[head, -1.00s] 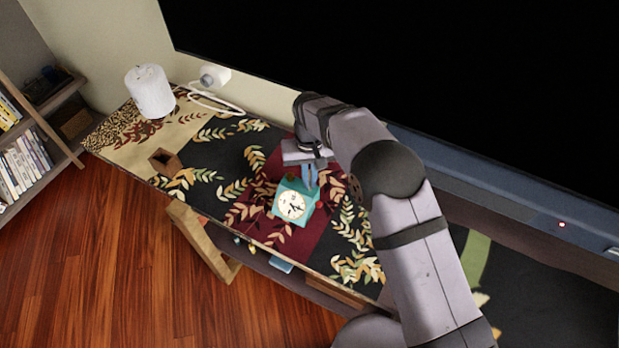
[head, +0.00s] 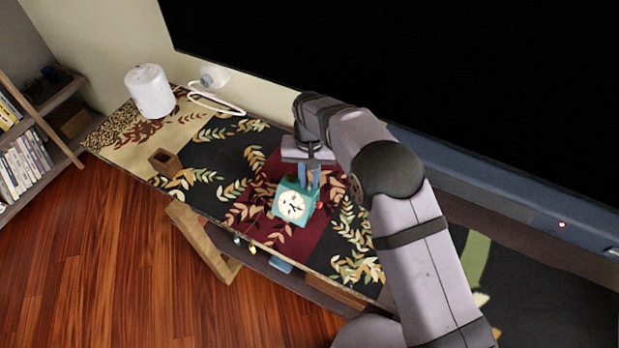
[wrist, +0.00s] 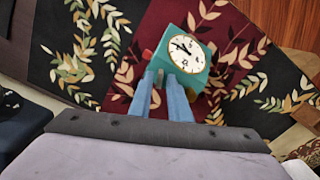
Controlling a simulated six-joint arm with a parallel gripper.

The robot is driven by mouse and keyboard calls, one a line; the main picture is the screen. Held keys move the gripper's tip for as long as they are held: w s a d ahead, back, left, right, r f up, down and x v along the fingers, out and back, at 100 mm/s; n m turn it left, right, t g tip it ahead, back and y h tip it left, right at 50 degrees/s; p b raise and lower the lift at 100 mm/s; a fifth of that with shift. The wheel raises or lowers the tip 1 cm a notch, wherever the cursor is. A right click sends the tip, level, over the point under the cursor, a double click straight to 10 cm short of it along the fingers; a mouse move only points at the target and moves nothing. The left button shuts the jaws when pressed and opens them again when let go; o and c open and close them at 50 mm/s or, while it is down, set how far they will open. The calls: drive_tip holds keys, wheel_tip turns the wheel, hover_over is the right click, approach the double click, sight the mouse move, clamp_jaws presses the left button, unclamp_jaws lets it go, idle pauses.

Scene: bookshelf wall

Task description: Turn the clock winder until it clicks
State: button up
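The clock (head: 295,203) is a teal box with a white round dial, standing on the patterned runner. It also shows in the wrist view (wrist: 196,72), with a small red part (wrist: 147,54) on its side. My gripper (head: 308,186) points down at the clock's rear top edge. In the wrist view, the two blue fingers of my gripper (wrist: 162,78) reach the clock's back side with a narrow gap between them. The winder cannot be made out; the fingertips may hide it. I cannot tell whether they hold it.
A white canister (head: 151,92) and a small open brown box (head: 165,163) stand to the left on the shelf top. A white cable (head: 215,103) lies by the wall. The large black screen (head: 420,60) rises behind my arm.

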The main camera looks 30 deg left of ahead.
sight(310, 183)
drive_tip(key=shift+o, duration=0.3)
drive_tip(key=shift+r+b, duration=0.85)
drive_tip(key=shift+r, duration=2.85)
drive_tip(key=o, duration=0.4)
drive_tip(key=shift+c, duration=0.2)
drive_tip(key=shift+o, duration=0.4)
drive_tip(key=shift+w+d, duration=0.25)
drive_tip(key=shift+w, duration=0.05)
drive_tip(key=w+d+r+m, duration=0.2)
drive_tip(key=w+d+m, duration=0.15)
drive_tip(key=d, duration=0.45)
drive_tip(key=s+a+f+n+g+y, duration=0.1)
drive_tip(key=a+n+y, duration=0.3)
drive_tip(key=n, duration=1.7)
drive_tip(key=shift+s+a+f+g, duration=0.4)
drive_tip(key=shift+s+a+f, duration=0.2)
drive_tip(key=shift+s+f, duration=0.25)
